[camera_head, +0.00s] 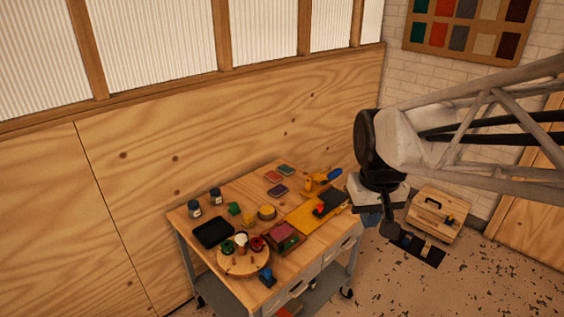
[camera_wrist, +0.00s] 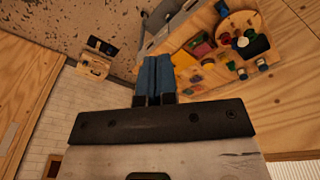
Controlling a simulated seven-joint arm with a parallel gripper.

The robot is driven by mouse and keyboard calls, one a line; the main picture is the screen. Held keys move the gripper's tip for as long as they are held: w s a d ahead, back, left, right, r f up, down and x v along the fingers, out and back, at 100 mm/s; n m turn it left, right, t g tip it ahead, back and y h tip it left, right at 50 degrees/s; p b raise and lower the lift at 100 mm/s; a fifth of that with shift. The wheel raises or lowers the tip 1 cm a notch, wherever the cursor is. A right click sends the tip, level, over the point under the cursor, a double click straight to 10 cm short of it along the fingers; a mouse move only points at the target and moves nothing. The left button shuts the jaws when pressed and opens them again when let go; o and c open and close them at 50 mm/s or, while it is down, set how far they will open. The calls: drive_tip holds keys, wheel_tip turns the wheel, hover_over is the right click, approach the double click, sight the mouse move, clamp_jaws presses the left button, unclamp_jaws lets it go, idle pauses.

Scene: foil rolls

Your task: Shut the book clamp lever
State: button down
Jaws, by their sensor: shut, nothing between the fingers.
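A yellow clamp-like fixture (camera_head: 316,183) with a blue lever handle (camera_head: 334,174) stands at the back right of the workbench in the head view. The handle slopes up to the right. I cannot tell its exact angle, and I cannot make out the fixture clearly in the wrist view. My gripper (camera_head: 371,222) hangs beyond the bench's right edge, to the right of the fixture and apart from it. In the wrist view, its blue fingers (camera_wrist: 154,62) are pressed together with nothing between them.
The wooden workbench (camera_head: 180,214) holds a yellow board (camera_head: 303,217), a black tray (camera_head: 213,232), a round wooden stand (camera_head: 243,264) with rolls, and two jars. A wooden box (camera_head: 435,213) is on the floor to the right. A plywood wall runs behind the bench.

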drive_tip(key=w+a+f+n+g, duration=0.1)
drive_tip(key=w+a+f, duration=0.15)
drive_tip(key=w, duration=0.45)
drive_tip(key=w+a+f+n+g, duration=0.1)
drive_tip(key=w+a, duration=0.2)
drive_tip(key=w, duration=0.3)
drive_tip(key=n+g+h, duration=0.2)
drive_tip(key=n, duration=0.1)
hover_over(289, 242)
drive_tip(key=s+a, duration=0.1)
drive_tip(key=a, duration=0.2)
wheel_tip(289, 242, down, 14)
drive_tip(key=f, duration=0.1)
drive_tip(key=w+a+f+n, duration=0.1)
drive_tip(key=w+a+f, duration=0.4)
drive_tip(key=f, duration=0.5)
drive_tip(key=shift+w+a+g, duration=0.4)
drive_tip(key=shift+a, duration=0.25)
drive_tip(key=shift+f, duration=0.25)
drive_tip(key=x, duration=0.9)
drive_tip(key=shift+s+d, duration=0.1)
drive_tip(key=shift+d, duration=0.05)
drive_tip(key=shift+s+d+f, duration=0.35)
drive_tip(key=shift+s+d, duration=0.15)
drive_tip(key=shift+s, duration=0.2)
drive_tip(key=shift+s+d+f, duration=0.1)
drive_tip(key=shift+s+d, duration=0.65)
drive_tip(key=shift+s, duration=0.25)
